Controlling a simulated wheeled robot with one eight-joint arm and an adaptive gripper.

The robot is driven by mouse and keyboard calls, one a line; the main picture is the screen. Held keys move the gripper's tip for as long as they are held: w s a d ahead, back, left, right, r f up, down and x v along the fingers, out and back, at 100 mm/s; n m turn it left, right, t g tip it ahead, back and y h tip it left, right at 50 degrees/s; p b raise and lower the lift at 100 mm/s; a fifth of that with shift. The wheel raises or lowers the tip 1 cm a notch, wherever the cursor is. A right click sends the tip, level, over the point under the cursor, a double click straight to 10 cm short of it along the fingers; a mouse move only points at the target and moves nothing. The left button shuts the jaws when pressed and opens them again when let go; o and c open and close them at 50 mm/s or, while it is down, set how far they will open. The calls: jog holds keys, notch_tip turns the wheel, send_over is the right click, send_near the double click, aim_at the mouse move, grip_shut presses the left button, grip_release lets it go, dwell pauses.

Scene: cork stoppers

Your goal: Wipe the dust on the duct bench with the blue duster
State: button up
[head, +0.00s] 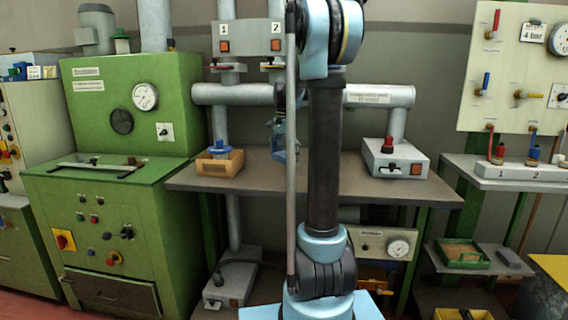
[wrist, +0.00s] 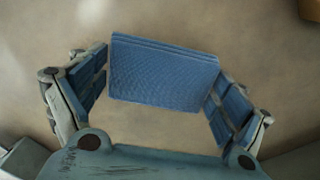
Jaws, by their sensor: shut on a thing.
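My gripper (wrist: 160,80) is shut on the blue duster (wrist: 163,72), a ribbed blue block held between its two padded fingers in the wrist view. The tan bench top lies beneath it; I cannot tell whether the duster touches it. In the head view the duct bench (head: 262,182) is a grey-brown table under grey ducts. My gripper (head: 281,135) is partly hidden behind my arm, over the back middle of the bench. The dust is hard to make out in either view.
A small wooden box with a blue thing in it (head: 219,162) stands on the bench's left. A grey switch box (head: 395,160) stands at its right. Ducts (head: 240,94) run along the back. A green machine (head: 120,190) flanks the left side.

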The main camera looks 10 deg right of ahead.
jog(key=shift+r, duration=1.35)
